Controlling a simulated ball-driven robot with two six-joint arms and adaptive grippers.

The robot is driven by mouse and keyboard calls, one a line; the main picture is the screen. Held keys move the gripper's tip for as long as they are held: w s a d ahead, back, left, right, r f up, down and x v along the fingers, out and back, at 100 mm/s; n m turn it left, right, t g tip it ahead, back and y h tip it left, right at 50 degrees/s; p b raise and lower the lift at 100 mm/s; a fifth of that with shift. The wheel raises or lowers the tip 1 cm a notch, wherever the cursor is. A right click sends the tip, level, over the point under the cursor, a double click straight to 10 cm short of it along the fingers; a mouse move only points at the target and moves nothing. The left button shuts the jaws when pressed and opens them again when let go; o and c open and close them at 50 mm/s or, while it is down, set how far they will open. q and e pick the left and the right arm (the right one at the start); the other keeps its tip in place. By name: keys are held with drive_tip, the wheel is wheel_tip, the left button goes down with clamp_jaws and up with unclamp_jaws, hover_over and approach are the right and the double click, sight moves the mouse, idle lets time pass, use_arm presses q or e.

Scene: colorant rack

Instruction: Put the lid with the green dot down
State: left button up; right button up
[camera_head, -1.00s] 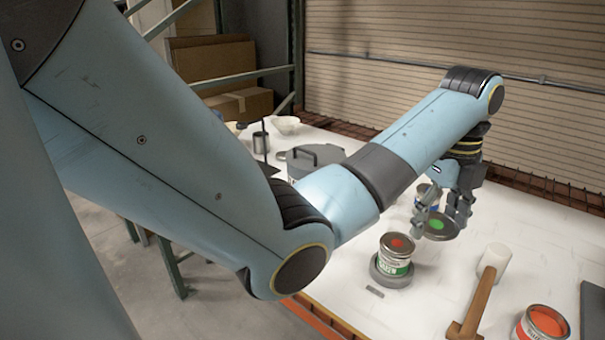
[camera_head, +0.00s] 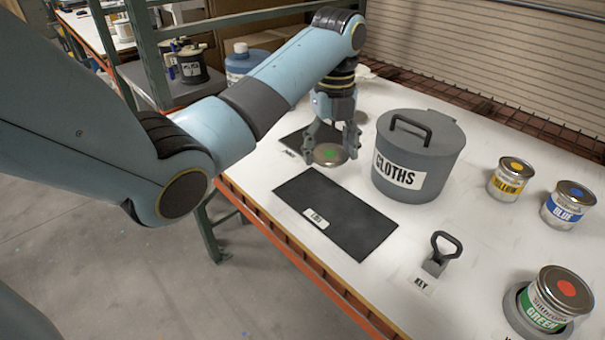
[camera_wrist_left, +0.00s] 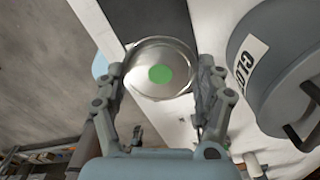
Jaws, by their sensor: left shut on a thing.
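The lid with the green dot (camera_head: 330,154) is a round metal disc. My left gripper (camera_head: 331,150) is shut on its rim, with one finger on each side. In the left wrist view the lid (camera_wrist_left: 160,92) lies level between the fingertips, green dot facing up. It is held above the table, just beyond the far edge of a dark mat (camera_head: 350,220) with a small white label, perhaps reading LID. The exact height is hard to tell. My right gripper is out of view.
A grey bin labelled CLOTHS (camera_head: 417,150) stands close right of the lid. Another dark mat (camera_head: 296,140) lies behind the gripper. A key-like tool (camera_head: 437,262) stands nearer. The yellow (camera_head: 505,186), blue (camera_head: 562,212) and green (camera_head: 545,308) cans are at right.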

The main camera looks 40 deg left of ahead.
sight(324, 199)
use_arm(q)
drive_tip(key=f, duration=1)
drive_tip(key=shift+s+a, duration=0.15)
drive_tip(key=shift+s, duration=0.1)
drive_tip(key=shift+f, duration=0.4)
drive_tip(key=o, duration=0.7)
drive_tip(key=shift+c, duration=0.2)
drive_tip(key=shift+o, duration=0.5)
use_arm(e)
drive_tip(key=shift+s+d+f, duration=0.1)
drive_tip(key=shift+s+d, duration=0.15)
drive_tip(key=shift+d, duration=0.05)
